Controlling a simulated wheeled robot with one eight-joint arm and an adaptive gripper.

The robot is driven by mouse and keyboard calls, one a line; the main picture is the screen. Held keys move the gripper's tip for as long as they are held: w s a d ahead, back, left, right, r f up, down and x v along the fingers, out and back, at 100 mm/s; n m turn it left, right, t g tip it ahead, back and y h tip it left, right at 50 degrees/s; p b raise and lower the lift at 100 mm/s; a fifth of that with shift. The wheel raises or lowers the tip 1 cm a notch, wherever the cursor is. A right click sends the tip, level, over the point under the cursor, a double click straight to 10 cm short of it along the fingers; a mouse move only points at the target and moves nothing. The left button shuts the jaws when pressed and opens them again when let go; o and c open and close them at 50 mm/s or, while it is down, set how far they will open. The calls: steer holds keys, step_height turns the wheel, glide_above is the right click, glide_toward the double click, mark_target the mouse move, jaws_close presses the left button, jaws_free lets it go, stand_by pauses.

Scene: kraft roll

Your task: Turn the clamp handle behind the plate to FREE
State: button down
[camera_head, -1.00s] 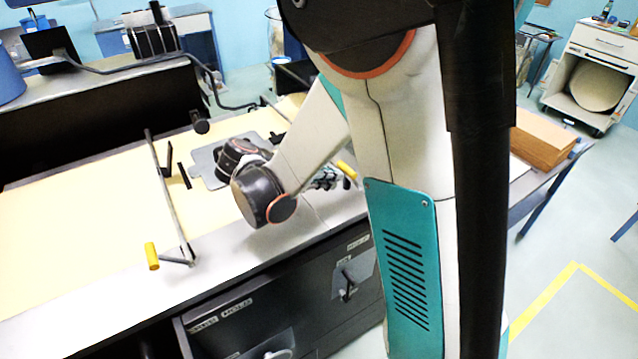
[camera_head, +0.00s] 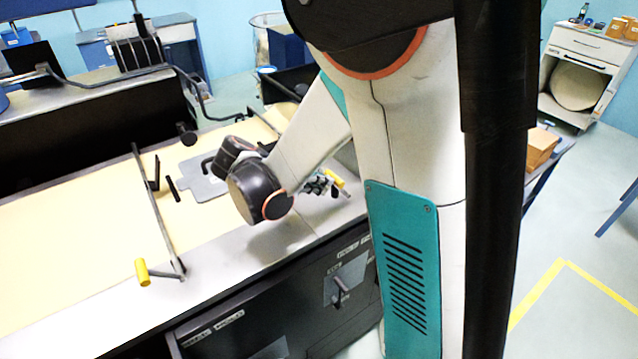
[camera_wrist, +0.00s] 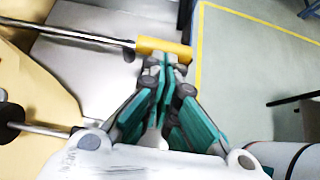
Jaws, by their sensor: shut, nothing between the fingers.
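My gripper (camera_head: 322,184) is shut and empty, low over the right part of the bench top. In the wrist view its fingertips (camera_wrist: 167,62) are at a yellow grip (camera_wrist: 160,47) on a metal rod; I cannot tell whether they touch it. The same yellow grip (camera_head: 335,178) shows small in the head view. On the dark front panel below the bench top, a grey plate (camera_head: 352,273) has a dark lever (camera_head: 341,290) at it, with small labels above. The labels are too small to read surely. I cannot tell whether this lever is the clamp handle.
A second yellow grip (camera_head: 142,272) ends a long bar across the cream paper (camera_head: 70,245) on the left. A grey board (camera_head: 203,182) lies behind my wrist. Open floor with yellow lines (camera_head: 560,275) is on the right. A white cabinet (camera_head: 580,50) stands far back.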

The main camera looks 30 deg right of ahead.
steer(key=d+r+y+p, duration=0.3)
steer(key=d+y+p, duration=0.1)
steer(key=d+y, duration=0.6)
steer(key=shift+w+d, duration=0.25)
steer(key=shift+d, duration=1.2)
stand_by(0.4)
